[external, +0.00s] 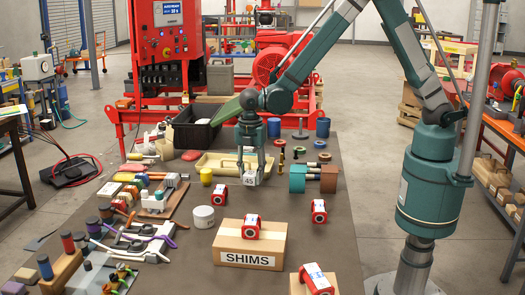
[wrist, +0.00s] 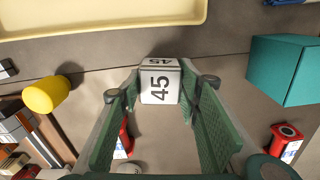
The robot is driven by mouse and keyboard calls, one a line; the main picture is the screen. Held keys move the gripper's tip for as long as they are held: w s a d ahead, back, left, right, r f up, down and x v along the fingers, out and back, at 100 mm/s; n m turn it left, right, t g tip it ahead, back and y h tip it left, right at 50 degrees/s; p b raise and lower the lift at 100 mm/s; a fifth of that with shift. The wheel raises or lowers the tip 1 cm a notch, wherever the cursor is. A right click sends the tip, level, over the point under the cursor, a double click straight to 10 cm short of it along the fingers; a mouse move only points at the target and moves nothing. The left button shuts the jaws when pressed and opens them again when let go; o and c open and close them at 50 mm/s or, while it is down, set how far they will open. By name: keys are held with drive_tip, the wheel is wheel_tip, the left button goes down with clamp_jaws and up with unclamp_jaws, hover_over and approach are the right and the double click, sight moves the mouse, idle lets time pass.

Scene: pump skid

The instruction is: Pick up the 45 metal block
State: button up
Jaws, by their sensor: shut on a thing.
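The 45 metal block (wrist: 159,87) is a pale silver cube with a black "45" on its faces. In the wrist view it sits between the fingertips of my gripper (wrist: 158,88), touched on both sides. In the external view the block (external: 249,180) shows at the lower end of my gripper (external: 250,178), which points down over the middle of the table. My gripper is shut on the block. I cannot tell whether the block touches the table or hangs just above it.
A cream tray (external: 215,164) lies behind the block. A yellow cylinder (external: 206,176) stands left, a teal block (external: 297,179) right. Red-and-white parts (external: 220,194) and a SHIMS box (external: 249,259) lie in front. Clutter fills the table's left side.

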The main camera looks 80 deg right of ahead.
sight(251, 173)
wheel_tip(251, 173, up, 8)
drive_tip(key=shift+r+p, duration=0.1)
drive_tip(key=shift+p, duration=0.3)
